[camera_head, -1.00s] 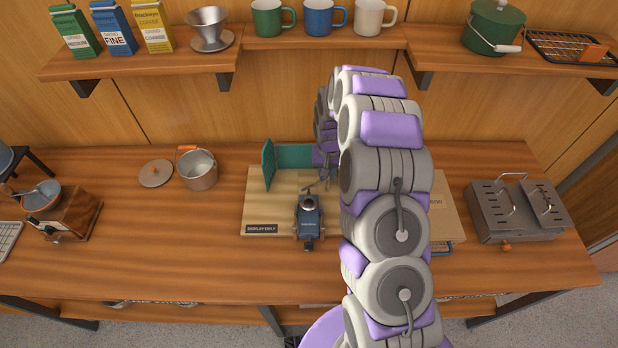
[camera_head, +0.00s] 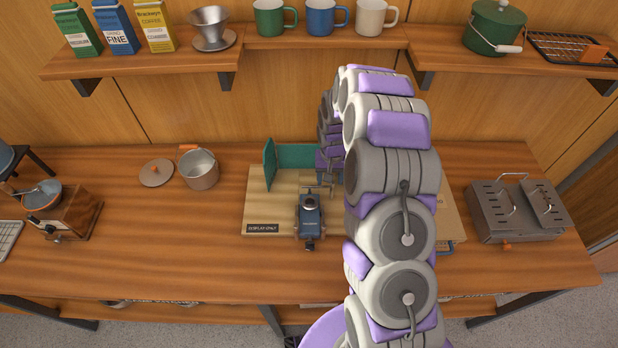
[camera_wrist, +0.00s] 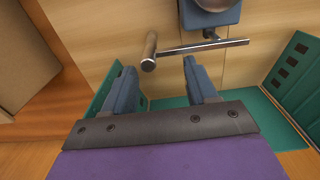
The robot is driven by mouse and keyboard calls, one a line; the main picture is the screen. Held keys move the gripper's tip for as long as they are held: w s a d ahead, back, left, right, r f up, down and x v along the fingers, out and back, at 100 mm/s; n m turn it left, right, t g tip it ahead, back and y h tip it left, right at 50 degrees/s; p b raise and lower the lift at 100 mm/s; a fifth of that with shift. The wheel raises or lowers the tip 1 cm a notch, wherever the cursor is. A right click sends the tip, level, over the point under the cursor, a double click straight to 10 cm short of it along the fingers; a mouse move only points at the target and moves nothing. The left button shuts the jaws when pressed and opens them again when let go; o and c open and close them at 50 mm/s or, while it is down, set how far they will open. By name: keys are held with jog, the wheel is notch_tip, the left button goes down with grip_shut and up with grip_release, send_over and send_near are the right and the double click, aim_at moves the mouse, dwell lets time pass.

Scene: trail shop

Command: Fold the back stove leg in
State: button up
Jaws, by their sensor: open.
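The blue display stove (camera_head: 309,214) stands on a pale wooden board (camera_head: 262,205) marked "DISPLAY ONLY". Its blue body also shows at the top of the wrist view (camera_wrist: 210,14). A thin metal leg (camera_wrist: 210,46) lies crosswise at the stove's back, with a thicker round bar at its left end in the wrist view. My gripper (camera_wrist: 160,66) is open and empty, its two dark blue fingers apart just behind the leg. The leg crosses in front of the fingertips; I cannot tell whether they touch. In the head view, my arm partly hides the fingers and the board's right side.
A green windscreen (camera_head: 295,155) stands behind and left of the stove, close to my fingers. A lidless pot (camera_head: 198,170) stands to the left and a grey two-burner stove (camera_head: 515,210) to the right. A shelf (camera_head: 320,42) with mugs hangs above.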

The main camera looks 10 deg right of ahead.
jog(key=shift+d, duration=0.1)
jog(key=shift+d+r, duration=0.1)
jog(key=shift+r, duration=0.45)
notch_tip(320, 180, up, 8)
jog(key=p, duration=0.2)
dwell(0.5)
